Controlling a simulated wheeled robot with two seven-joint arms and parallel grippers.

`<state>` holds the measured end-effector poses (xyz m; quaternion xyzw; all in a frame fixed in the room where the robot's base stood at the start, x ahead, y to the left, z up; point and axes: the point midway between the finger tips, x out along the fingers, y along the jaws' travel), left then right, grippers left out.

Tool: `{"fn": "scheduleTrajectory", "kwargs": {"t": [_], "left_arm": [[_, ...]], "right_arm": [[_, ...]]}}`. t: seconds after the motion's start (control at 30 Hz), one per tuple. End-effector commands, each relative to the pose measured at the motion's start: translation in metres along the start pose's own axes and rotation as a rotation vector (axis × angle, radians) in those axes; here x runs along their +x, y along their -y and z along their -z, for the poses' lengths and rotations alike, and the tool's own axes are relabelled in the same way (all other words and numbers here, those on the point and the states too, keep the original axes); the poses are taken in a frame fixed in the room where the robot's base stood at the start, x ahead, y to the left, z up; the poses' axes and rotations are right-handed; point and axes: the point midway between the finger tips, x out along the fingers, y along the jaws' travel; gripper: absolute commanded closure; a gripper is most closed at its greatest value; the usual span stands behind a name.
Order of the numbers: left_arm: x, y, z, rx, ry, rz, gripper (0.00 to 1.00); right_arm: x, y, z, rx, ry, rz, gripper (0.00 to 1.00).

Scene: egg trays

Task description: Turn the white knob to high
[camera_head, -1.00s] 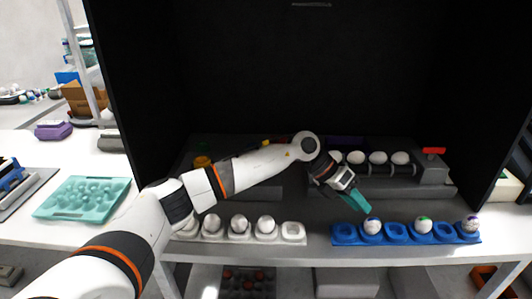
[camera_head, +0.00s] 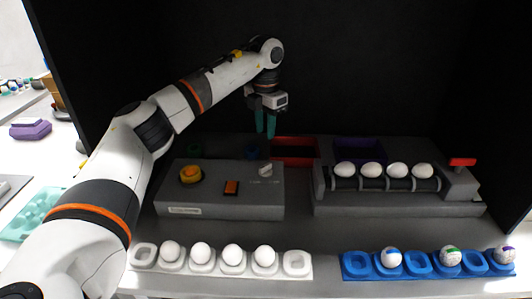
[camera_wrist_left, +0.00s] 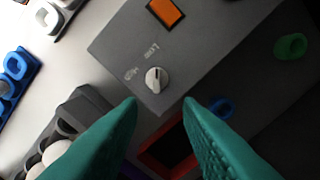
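The white knob (camera_head: 265,170) sits on the right part of the top of a grey control box (camera_head: 225,207). In the left wrist view the knob (camera_wrist_left: 157,78) is seen from above, with a dark pointer line and two printed labels beside it; one seems to read LOW, the other is hard to read. My left gripper (camera_head: 265,135) hangs above and behind the knob, fingers pointing down. In the left wrist view its teal fingers (camera_wrist_left: 160,103) are apart, with nothing between them, and the knob lies just beyond the tips. My right gripper is not in view.
The box also carries a yellow-orange button (camera_head: 191,174) and an orange switch (camera_head: 231,188). A roller stand with white eggs (camera_head: 397,170) is to the right. A white egg tray (camera_head: 297,264) and a blue egg tray (camera_head: 356,266) line the front. Red (camera_head: 295,151) and purple (camera_head: 360,149) bins stand behind.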

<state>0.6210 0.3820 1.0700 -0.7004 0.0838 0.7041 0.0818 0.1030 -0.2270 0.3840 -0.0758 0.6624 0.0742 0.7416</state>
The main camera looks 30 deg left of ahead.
Motion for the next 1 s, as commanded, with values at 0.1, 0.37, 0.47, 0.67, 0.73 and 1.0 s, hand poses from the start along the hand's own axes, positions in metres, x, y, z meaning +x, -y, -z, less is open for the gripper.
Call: {"fn": "scheduleTrajectory", "kwargs": {"t": [0.1,0.37,0.47,0.67,0.73,1.0], "left_arm": [[0.010,0.000,0.000,-0.001,0.003,0.000,0.68],[0.059,0.000,-0.001,0.000,0.004,0.000,0.68],[0.079,0.000,-0.001,0.000,0.004,0.000,0.68],[0.107,0.000,0.000,0.000,0.002,-0.001,0.68],[0.114,0.000,0.000,0.001,0.001,-0.001,0.68],[0.119,0.000,0.000,0.001,-0.001,0.000,0.68]], "right_arm": [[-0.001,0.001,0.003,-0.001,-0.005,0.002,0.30],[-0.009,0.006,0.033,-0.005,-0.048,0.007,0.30],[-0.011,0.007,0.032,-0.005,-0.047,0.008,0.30],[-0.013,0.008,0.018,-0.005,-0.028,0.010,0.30],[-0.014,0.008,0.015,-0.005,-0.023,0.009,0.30],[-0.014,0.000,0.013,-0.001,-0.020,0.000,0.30]]}}
